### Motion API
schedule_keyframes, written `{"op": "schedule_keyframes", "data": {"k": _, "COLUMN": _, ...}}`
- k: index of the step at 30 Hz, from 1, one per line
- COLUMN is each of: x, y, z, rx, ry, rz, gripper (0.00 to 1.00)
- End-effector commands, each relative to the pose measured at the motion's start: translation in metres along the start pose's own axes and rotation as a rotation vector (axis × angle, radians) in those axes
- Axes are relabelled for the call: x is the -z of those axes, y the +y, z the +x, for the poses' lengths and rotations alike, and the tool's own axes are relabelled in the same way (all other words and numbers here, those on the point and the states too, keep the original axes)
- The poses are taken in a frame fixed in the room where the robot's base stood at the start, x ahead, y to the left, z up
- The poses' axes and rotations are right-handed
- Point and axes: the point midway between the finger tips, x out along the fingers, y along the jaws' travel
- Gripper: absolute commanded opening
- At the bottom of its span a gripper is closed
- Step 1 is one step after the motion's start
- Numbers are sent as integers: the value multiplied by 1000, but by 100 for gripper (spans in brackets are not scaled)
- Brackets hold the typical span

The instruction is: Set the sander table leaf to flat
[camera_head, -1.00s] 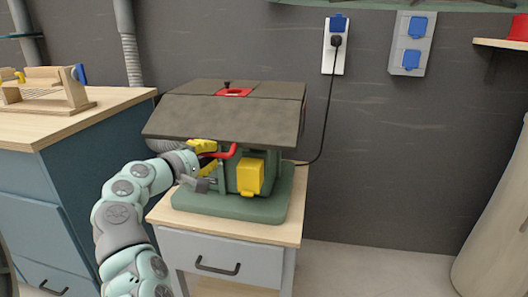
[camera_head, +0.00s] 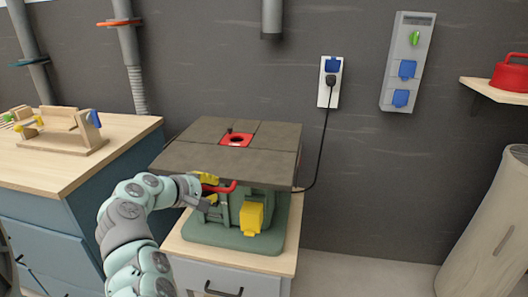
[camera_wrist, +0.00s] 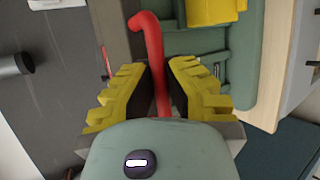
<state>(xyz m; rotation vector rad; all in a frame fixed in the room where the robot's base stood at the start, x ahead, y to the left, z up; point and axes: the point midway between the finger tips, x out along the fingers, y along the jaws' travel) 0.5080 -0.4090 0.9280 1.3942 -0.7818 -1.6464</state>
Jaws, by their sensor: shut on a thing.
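The sander (camera_head: 236,229) is a green machine with a grey table top. Its front leaf (camera_head: 215,165) now looks about level with the rest of the top in the head view. A red handle (camera_head: 219,188) sticks out below the leaf; it also shows in the wrist view (camera_wrist: 151,40). My gripper (camera_wrist: 160,75) has its yellow ribbed fingers on both sides of the red handle, shut on it. In the head view my gripper (camera_head: 208,190) is under the leaf's front edge and partly hidden by it.
The sander stands on a small wooden-topped cabinet (camera_head: 180,249). A blue workbench (camera_head: 95,165) with a wooden jig (camera_head: 70,135) stands to the left. A black cable (camera_head: 322,145) runs to a wall socket (camera_head: 330,82). A large beige bag (camera_head: 490,225) is at the right.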

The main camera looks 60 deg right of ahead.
Motion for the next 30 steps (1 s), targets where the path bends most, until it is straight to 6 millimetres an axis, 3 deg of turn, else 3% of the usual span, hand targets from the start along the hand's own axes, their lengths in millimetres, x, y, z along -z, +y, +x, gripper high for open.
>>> {"op": "schedule_keyframes", "data": {"k": 1, "x": -3, "y": 12, "z": -4, "rx": 4, "ry": -5, "rz": -5, "gripper": 0}}
{"op": "schedule_keyframes", "data": {"k": 3, "x": -4, "y": 13, "z": -5, "rx": 21, "ry": -5, "rz": -11, "gripper": 0}}
{"op": "schedule_keyframes", "data": {"k": 24, "x": -4, "y": 16, "z": -6, "rx": 57, "ry": -3, "rz": -26, "gripper": 0}}
{"op": "schedule_keyframes", "data": {"k": 25, "x": -4, "y": 16, "z": -6, "rx": 57, "ry": -3, "rz": -26, "gripper": 13}}
{"op": "schedule_keyframes", "data": {"k": 30, "x": -4, "y": 14, "z": -6, "rx": 61, "ry": -2, "rz": -27, "gripper": 31}}
